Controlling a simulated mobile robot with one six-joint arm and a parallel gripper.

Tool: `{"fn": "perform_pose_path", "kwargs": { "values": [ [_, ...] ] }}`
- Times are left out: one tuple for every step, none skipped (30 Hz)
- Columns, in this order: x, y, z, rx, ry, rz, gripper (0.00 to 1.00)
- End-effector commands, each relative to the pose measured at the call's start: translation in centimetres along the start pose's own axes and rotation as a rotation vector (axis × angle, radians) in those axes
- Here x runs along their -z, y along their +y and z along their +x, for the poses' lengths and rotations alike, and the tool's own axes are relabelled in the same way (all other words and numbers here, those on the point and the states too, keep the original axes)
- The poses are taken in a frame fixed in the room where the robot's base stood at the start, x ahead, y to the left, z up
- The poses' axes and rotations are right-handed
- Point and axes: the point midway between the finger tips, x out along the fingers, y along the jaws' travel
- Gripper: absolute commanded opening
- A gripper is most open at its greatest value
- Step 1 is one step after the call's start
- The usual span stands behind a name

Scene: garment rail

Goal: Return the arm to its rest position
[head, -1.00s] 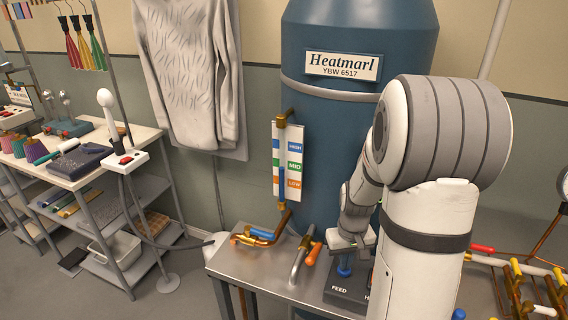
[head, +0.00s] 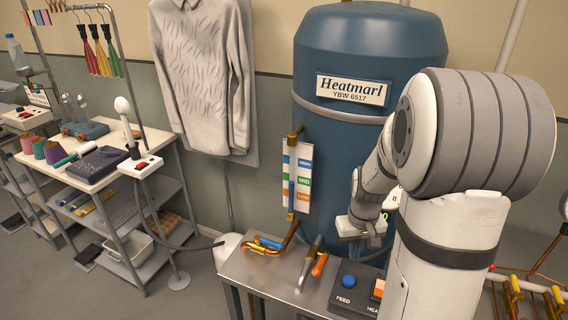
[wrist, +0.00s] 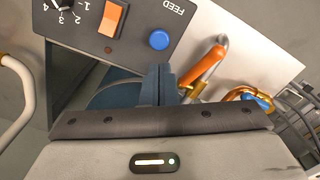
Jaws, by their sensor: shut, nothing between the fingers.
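My gripper (head: 362,236) hangs in front of the blue Heatmarl boiler (head: 345,68), above the metal table, in the head view. In the wrist view my gripper's two dark fingers (wrist: 156,84) are together with nothing between them. The control box (head: 352,301) is below the gripper, with a blue FEED button (head: 348,281) and an orange switch. The blue button also shows in the wrist view (wrist: 159,40), apart from the fingertips. My arm is bent and partly hides the box's right side.
Pipes with a blue handle (head: 270,242) and an orange-handled lever (head: 320,264) stand on the metal table (head: 262,278). A level gauge (head: 298,178) is on the boiler. A shelf bench (head: 100,170) and hanging sweater (head: 203,75) are at left. Brass piping (head: 530,290) is at right.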

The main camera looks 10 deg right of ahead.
Motion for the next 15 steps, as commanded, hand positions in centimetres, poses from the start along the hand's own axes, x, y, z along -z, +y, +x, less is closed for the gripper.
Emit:
{"fn": "perform_pose_path", "kwargs": {
  "values": [
    [-0.1, -0.4, -0.6, -0.003, 0.010, -0.003, 0.00],
    [-0.3, -0.7, -1.0, -0.004, 0.017, -0.005, 0.00],
    [-0.6, -1.2, -1.8, -0.007, 0.027, -0.009, 0.00],
    [-0.9, -1.8, -2.4, -0.009, 0.037, -0.013, 0.00],
    [-1.2, -2.3, -3.2, -0.011, 0.050, -0.016, 0.00],
    [-1.8, -3.1, -4.2, -0.014, 0.067, -0.021, 0.00],
    [-2.3, -3.7, -5.0, -0.016, 0.082, -0.025, 0.00],
    [-2.8, -4.4, -5.8, -0.017, 0.096, -0.030, 0.00],
    [-3.6, -5.2, -6.9, -0.018, 0.115, -0.034, 0.00],
    [-4.2, -5.8, -7.6, -0.019, 0.129, -0.038, 0.00],
    [-4.9, -6.4, -8.2, -0.019, 0.142, -0.041, 0.00],
    [-5.8, -7.1, -9.1, -0.018, 0.162, -0.047, 0.00],
    [-6.5, -7.7, -9.6, -0.017, 0.176, -0.049, 0.00],
    [-7.2, -8.2, -10.2, -0.016, 0.189, -0.053, 0.00],
    [-8.1, -8.8, -10.8, -0.014, 0.206, -0.058, 0.00]
  ]
}}
